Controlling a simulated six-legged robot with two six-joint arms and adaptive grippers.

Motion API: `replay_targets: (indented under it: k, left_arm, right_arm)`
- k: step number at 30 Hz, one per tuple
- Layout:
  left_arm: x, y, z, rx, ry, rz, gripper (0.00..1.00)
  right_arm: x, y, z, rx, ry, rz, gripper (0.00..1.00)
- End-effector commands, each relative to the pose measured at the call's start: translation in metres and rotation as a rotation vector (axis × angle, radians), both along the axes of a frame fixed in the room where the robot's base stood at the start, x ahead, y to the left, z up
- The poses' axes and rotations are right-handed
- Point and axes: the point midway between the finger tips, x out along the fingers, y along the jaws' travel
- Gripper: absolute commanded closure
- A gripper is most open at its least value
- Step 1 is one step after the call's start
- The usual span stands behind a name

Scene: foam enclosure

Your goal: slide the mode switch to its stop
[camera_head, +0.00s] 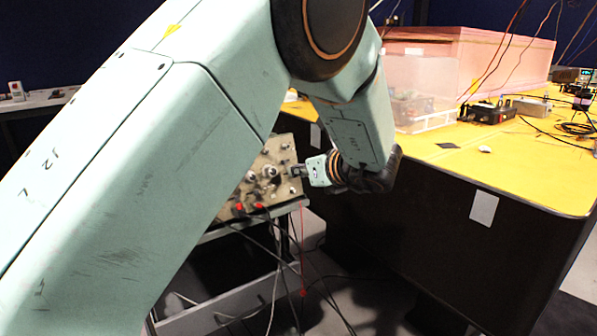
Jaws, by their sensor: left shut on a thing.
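A beige instrument panel (282,148) with several knobs and red plugs along its lower edge stands left of the yellow bench. My left arm comes in from the left and bends down to it. My left gripper (298,171) is at the panel's right side, its fingertips against the front and shut on a small part there. That part is where the mode switch appears to be; the fingers hide it, so its position along its slot cannot be told. My arm covers the panel's left part. My right gripper is not in view.
The yellow bench (470,165) fills the right side. On it are a clear plastic box (420,85), a pink foam enclosure (480,50), a black device (490,112) and loose wires. Cables hang below the panel over a grey cart (215,300).

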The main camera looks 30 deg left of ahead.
Motion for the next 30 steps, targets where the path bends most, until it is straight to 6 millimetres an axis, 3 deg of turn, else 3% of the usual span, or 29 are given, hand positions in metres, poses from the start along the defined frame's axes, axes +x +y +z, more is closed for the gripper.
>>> replay_targets:
  k: [3,4,8,30]
  left_arm:
    - [0.0027,-0.0009,0.0034,0.000,-0.009,-0.010,1.00]
    - [0.0027,-0.0008,0.0036,-0.001,-0.009,-0.010,0.93]
    - [0.0025,-0.0008,0.0036,-0.001,-0.009,-0.010,0.83]
    - [-0.0007,0.0001,0.0018,0.000,-0.004,-0.006,0.83]
  right_arm:
    - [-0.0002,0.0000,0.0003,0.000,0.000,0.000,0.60]
    - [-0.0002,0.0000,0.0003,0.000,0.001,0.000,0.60]
    - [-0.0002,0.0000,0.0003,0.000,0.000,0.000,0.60]
    - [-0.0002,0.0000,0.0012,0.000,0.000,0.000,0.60]
